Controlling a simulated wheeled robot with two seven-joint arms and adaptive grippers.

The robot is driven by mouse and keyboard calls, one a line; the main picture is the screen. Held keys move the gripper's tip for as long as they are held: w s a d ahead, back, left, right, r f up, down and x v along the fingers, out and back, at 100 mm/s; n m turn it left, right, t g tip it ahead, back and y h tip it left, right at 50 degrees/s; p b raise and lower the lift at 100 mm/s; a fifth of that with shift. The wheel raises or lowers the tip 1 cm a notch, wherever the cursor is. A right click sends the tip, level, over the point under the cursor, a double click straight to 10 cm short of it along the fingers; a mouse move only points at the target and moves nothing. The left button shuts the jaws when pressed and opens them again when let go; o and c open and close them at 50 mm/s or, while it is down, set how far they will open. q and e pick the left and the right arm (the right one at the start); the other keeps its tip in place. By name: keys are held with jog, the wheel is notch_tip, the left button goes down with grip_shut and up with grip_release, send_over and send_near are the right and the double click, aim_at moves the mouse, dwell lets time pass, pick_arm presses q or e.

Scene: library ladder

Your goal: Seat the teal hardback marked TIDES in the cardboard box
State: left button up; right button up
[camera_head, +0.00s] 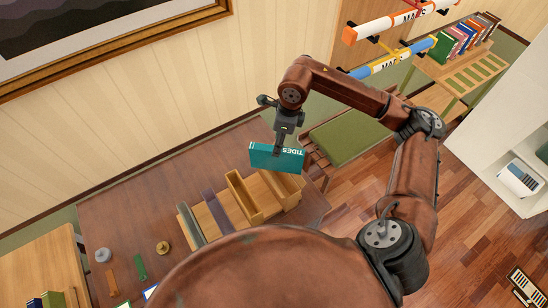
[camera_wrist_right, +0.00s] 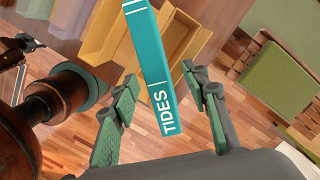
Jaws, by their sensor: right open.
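The teal hardback marked TIDES (camera_head: 268,154) is at the far right end of the dark table, at the tan box (camera_head: 288,200). I take this box for the cardboard one. Whether the book rests in it or is above it I cannot tell. The book (camera_wrist_right: 155,60) also shows in the right wrist view, with its lettered end nearest me. My right gripper (camera_head: 279,150) comes down over the book. In the wrist view its fingers (camera_wrist_right: 158,95) are apart, one on each side of the book, with gaps visible. My left gripper is out of view.
Beside the tan box stand a yellow open box (camera_head: 243,196), a purple piece (camera_head: 217,212) and a grey-green piece (camera_head: 190,224). Small items lie on the table's left, including a brass knob (camera_head: 162,248). A green-topped bench (camera_head: 345,138) is behind right.

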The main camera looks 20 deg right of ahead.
aim_at(274, 159)
jog(key=shift+f+b, duration=0.4)
jog(key=shift+f, duration=0.45)
jog(key=shift+s+f, duration=0.15)
jog(key=shift+f, duration=0.2)
jog(key=f+p, duration=0.1)
jog(key=f, duration=0.2)
jog(key=a+f+p, duration=0.1)
jog(key=f, duration=0.2)
jog(key=shift+w+a+f+p, duration=0.15)
jog(key=shift+w+f+p, duration=0.05)
jog(key=shift+p, duration=0.2)
jog(key=shift+f, duration=0.6)
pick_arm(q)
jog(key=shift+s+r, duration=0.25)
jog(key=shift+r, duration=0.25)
pick_arm(e)
grip_shut()
jog(key=shift+w+r, duration=0.1)
